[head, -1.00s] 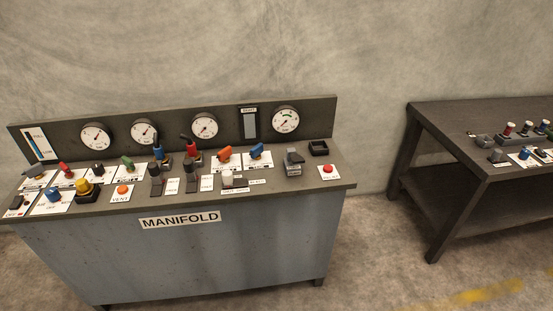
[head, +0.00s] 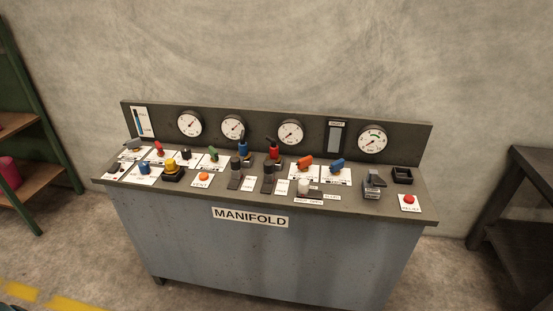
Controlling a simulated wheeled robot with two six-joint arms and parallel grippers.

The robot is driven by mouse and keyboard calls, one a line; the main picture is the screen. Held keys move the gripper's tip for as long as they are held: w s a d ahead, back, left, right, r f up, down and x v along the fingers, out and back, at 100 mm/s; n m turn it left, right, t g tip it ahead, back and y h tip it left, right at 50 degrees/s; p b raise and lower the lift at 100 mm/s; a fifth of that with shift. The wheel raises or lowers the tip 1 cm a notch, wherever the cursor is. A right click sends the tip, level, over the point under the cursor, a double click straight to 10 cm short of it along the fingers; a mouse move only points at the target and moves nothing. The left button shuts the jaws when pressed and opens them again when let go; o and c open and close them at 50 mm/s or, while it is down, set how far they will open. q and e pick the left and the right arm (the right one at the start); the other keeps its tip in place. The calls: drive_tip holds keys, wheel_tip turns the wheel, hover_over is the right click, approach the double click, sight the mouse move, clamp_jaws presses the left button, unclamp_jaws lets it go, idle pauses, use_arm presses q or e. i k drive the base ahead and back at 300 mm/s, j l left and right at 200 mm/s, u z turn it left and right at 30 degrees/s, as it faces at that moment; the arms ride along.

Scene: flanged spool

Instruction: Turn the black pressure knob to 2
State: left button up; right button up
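A small black knob (head: 186,154) stands on a white label card on the left half of the manifold panel's top (head: 390,205), between a red knob (head: 159,149) and a green knob (head: 213,154). It is too small to read its pointer or numbers. I cannot confirm from its label that it is the pressure knob. Neither of my grippers is in the head view.
Four-knob crowding aside, a yellow knob (head: 171,165) and an orange button (head: 204,177) sit close in front. Gauges line the backboard (head: 262,127). A dark table (head: 510,205) stands right, a green shelf (head: 25,130) left. Floor in front is partly visible.

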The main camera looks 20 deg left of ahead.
sight(185, 151)
drive_tip(key=u, duration=1.4)
